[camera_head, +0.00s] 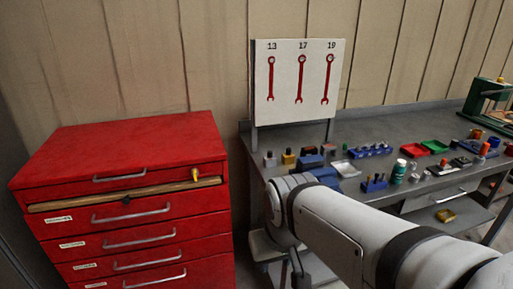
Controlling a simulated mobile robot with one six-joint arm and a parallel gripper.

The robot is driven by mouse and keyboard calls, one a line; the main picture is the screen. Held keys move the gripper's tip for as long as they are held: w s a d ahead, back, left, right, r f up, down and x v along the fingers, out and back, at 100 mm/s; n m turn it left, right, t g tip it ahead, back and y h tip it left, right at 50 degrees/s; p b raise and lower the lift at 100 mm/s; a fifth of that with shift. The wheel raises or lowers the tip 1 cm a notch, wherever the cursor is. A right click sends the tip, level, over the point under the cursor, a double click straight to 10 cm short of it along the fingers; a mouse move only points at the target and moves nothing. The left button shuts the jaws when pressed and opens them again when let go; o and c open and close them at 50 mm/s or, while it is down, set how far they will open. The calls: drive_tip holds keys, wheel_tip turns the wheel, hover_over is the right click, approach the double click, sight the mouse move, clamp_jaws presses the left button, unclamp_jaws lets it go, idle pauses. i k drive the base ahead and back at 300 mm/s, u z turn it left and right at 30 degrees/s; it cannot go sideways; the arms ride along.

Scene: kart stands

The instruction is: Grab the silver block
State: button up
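A small silver-grey block (269,160) with a darker top stands at the left end of the grey workbench (399,122), just below the wrench board. It looks like the silver block, but it is small and its details are unclear. A yellow-gold block (289,157) stands just right of it, apart from it. My white arm reaches in from the lower right and bends down in front of the bench. I cannot make out my gripper or its fingers. The block stands free on the bench top, with no gripper at it.
Blue holders (369,151), a silver tray (345,169), a green-and-white can (399,171) and red and green bins (435,146) crowd the bench. A white wrench board (299,85) rises behind the block. A red drawer cabinet (129,160) stands left, its top clear.

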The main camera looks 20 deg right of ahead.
sight(268, 162)
drive_tip(key=i, duration=1)
drive_tip(key=z, duration=0.05)
